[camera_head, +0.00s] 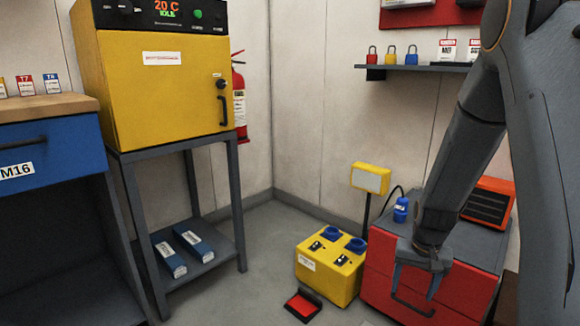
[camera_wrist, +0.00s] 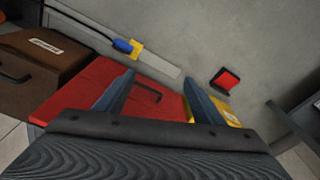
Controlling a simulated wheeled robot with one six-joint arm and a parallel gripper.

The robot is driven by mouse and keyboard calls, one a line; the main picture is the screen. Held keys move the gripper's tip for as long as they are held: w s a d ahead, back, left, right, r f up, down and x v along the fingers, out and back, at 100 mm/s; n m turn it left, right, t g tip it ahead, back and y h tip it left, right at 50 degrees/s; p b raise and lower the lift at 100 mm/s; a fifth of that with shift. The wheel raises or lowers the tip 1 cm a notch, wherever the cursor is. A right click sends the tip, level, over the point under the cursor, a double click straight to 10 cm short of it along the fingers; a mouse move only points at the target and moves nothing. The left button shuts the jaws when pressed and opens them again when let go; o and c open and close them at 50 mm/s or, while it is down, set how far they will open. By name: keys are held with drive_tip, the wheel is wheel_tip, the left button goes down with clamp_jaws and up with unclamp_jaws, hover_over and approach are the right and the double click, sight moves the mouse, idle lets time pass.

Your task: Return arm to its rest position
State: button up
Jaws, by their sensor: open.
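My arm comes down from the upper right in the head view. My gripper (camera_head: 417,285) hangs in front of the red drawer cabinet (camera_head: 378,262), near its dark handle. In the wrist view my gripper (camera_wrist: 160,95) has its two fingers spread apart with nothing between them. The red drawer front (camera_wrist: 85,95) and its handle lie beyond the fingers. The yellow box (camera_wrist: 228,112) is partly hidden behind the right finger. Whether a finger touches the cabinet I cannot tell.
A yellow box with blue sockets (camera_head: 327,268) and a red pedal (camera_head: 303,306) stand left of the cabinet. A blue bottle (camera_head: 401,209) and an orange unit (camera_head: 488,203) stand on top. A yellow oven (camera_head: 160,95) is on a stand. A brown case (camera_wrist: 38,72) is at left.

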drive_tip(key=s+a+r+n+y, duration=0.1)
drive_tip(key=s+a+r+n, duration=0.2)
drive_tip(key=s+a+r, duration=0.6)
drive_tip(key=s+a+r+n+g+y, duration=0.1)
drive_tip(key=s+a+r+n, duration=0.35)
drive_tip(key=s+a, duration=0.8)
drive_tip(key=s+a+r+n, duration=0.3)
drive_tip(key=s+a+r, duration=0.45)
drive_tip(key=a, duration=0.55)
drive_tip(key=d+r+m+p, duration=0.3)
drive_tip(key=d+r+p, duration=0.7)
drive_tip(key=p, duration=0.7)
drive_tip(key=d+r+m+h+p, duration=0.1)
drive_tip(key=d+r+m+p, duration=0.2)
drive_tip(key=d+r+p, duration=0.7)
drive_tip(key=shift+s+d+r+h+p, duration=0.35)
drive_tip(key=shift+r+p, duration=2.35)
drive_tip(key=shift+p, duration=1.15)
